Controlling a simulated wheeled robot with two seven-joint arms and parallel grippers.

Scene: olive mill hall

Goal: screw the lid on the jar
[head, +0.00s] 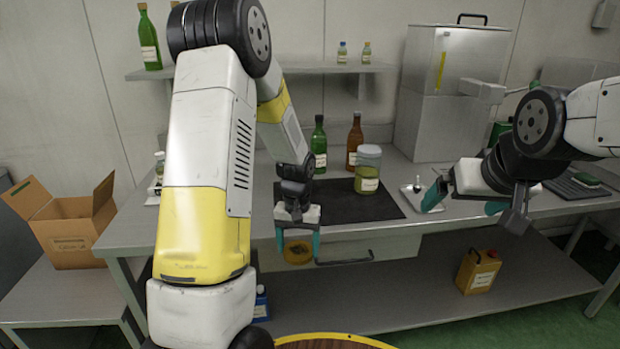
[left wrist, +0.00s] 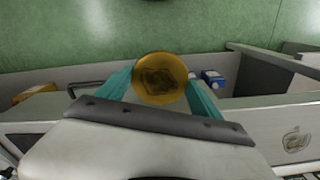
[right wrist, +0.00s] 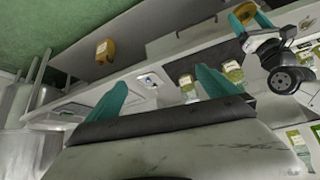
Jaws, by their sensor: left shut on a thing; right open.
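The jar (head: 368,170) stands upright on the dark mat (head: 335,205) on the bench. It is clear glass with greenish contents and a pale label. My left gripper (head: 300,240) is shut on the round yellow-amber lid (head: 297,253), in front of the bench edge, left of and lower than the jar. The lid (left wrist: 160,78) also shows between the teal fingers in the left wrist view. My right gripper (head: 465,200) is open and empty, to the right of the jar and apart from it; its spread fingers show in the right wrist view (right wrist: 163,92).
A green bottle (head: 319,145) and a brown bottle (head: 355,142) stand behind the mat. A white tray (head: 422,198) lies between jar and right gripper. A steel tank (head: 452,95) stands behind. A drawer handle (head: 345,261) juts from the bench front. A yellow can (head: 478,271) is below.

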